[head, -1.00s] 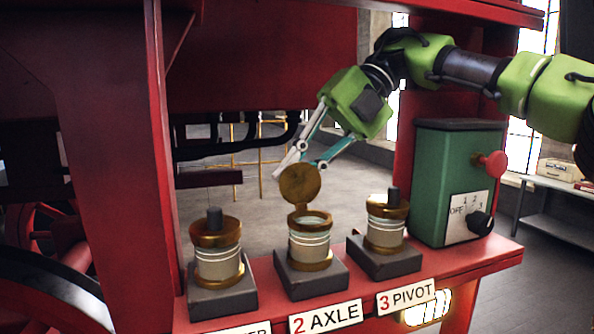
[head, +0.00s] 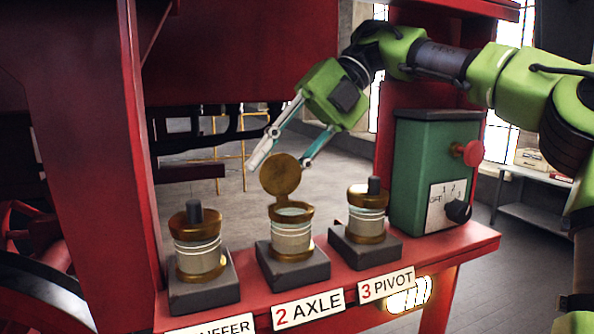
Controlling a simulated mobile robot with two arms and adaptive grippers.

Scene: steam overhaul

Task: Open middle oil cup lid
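The middle oil cup (head: 291,237), above the label "2 AXLE", stands on a dark square block on the red shelf. Its round brass lid (head: 281,174) is swung up and stands nearly upright at the back of the cup, so the cup's rim and pale inside show. My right gripper (head: 276,168) is behind and above the raised lid, with its two fingers spread apart and nothing between them that I can see. The lid hides part of the space between the fingers; I cannot tell whether a finger touches it. My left gripper is not in view.
The left oil cup (head: 197,245) and the right oil cup (head: 366,215), labelled "3 PIVOT", have their lids down with dark knobs on top. A green box (head: 431,165) with a red button (head: 468,153) and a dial stands at right. A red post rises at left.

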